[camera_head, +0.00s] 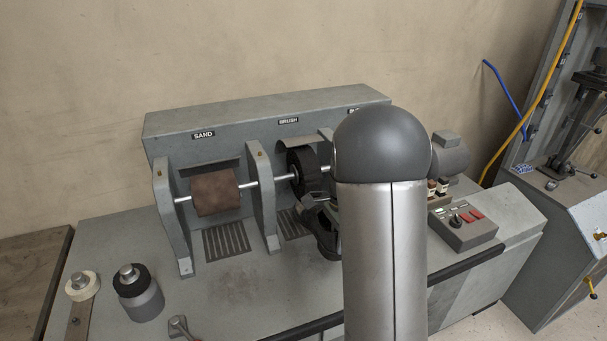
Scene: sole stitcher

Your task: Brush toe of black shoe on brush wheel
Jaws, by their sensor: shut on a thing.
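The brush wheel (299,174) is a dark round wheel on the machine's shaft, under the BRUSH label. The black shoe (325,240) is a dark shape just below and in front of the wheel, partly hidden by my arm. Its upper end is close to the wheel's lower edge; I cannot tell whether they touch. My gripper (332,208) is mostly hidden behind my arm, shut on the black shoe. The fingers cannot be made out clearly.
A brown sanding drum (214,192) sits left of a grey bracket (262,195) on the same shaft. A control box (463,228) with red buttons stands right of my arm. A dark-topped cylinder (138,292) and a tape roll (82,285) stand at front left.

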